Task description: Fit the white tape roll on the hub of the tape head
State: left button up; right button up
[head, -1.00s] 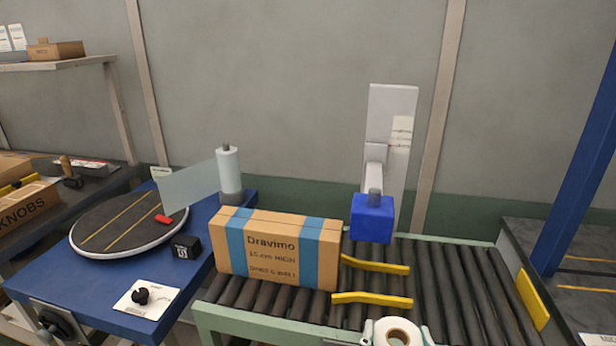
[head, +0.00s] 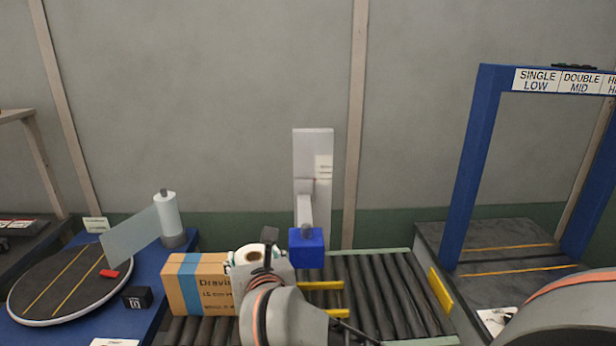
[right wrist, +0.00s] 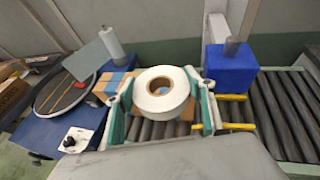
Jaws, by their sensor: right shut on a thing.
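The white tape roll (head: 240,258) is held by my right gripper (head: 254,262), in front of the cardboard box's right end in the head view. In the right wrist view the roll (right wrist: 161,104) sits between the two green-padded fingers (right wrist: 166,92), its hole facing up. The tape head is a blue block (head: 306,254) with a grey hub (head: 307,232) on a white post (head: 313,165). The roll is left of the blue block and apart from it. The hub (right wrist: 231,46) also shows at the right wrist view's upper right, bare. My left gripper is not in view.
The taped box (head: 190,283) lies on the roller conveyor (head: 375,290) beside yellow guides (head: 321,285). A stretch-film roll (head: 167,214) and turntable (head: 62,285) stand on the left. A blue frame (head: 474,165) rises at right. Rollers right of the tape head are clear.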

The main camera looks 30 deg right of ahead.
jog(key=w+d+r+m+h+p, duration=0.1)
jog(key=d+r+p, duration=0.1)
jog(key=d, duration=0.3)
jog(key=w+d+r+m+g+h+p, duration=0.1)
jog(key=d+r+p, duration=0.1)
jog(key=d+r, duration=0.2)
jog(key=d+r+m+h+p, duration=0.1)
jog(key=d+r+p, duration=0.1)
jog(key=d+r, duration=0.2)
jog(key=shift+w+d+r+g+h+p, duration=0.1)
jog(key=shift+w+d+g+h+p, duration=0.1)
jog(key=shift+d, duration=0.3)
jog(key=shift+w+d+g+h+p, duration=0.1)
jog(key=shift+w+d+p, duration=0.1)
jog(key=shift+d, duration=0.3)
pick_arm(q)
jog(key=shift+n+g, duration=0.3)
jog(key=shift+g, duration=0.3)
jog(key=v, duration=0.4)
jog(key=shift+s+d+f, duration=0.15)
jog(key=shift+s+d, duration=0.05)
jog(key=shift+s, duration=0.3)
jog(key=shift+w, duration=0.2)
pick_arm(e)
jog(key=shift+a, duration=0.1)
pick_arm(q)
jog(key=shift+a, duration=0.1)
